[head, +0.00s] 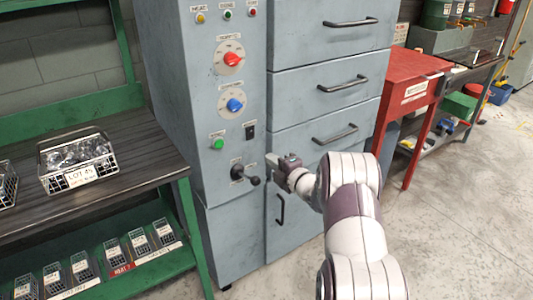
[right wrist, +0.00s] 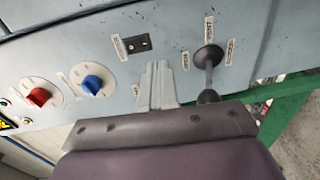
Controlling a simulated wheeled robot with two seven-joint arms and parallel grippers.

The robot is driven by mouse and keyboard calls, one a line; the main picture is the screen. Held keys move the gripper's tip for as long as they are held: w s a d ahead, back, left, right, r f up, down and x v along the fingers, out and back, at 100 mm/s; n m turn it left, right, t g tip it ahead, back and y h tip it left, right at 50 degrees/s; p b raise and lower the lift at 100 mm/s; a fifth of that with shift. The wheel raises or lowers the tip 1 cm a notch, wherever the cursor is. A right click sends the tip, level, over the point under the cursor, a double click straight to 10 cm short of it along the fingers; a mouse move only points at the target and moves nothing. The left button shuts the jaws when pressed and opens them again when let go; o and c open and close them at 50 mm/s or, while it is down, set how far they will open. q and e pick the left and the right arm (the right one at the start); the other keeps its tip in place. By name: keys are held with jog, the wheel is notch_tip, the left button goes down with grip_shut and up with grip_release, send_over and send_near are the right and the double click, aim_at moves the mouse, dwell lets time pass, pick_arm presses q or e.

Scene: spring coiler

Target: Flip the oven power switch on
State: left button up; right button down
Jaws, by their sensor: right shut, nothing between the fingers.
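The grey oven cabinet (head: 205,200) carries a control panel. On it are a small black rocker switch (head: 250,131) and, lower down, a lever with a black ball end (head: 245,173). The labels are too small to read, so I cannot tell which is marked power. In the right wrist view the rocker (right wrist: 138,44) sits just beyond my fingertips, and the lever (right wrist: 208,57) stands to their right. My right gripper (head: 273,161) is shut and empty, close to the panel, below and right of the rocker. Contact cannot be told. My left gripper is not in view.
A red knob (head: 232,59), a blue knob (head: 235,105) and a green button (head: 217,141) are on the panel. Drawers (head: 330,85) with handles lie to its right. A green-framed bench (head: 130,150) with a wire basket (head: 78,160) stands at left.

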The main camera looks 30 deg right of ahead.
jog(key=s, duration=0.4)
jog(key=shift+s+d, duration=0.25)
jog(key=shift+f, duration=0.1)
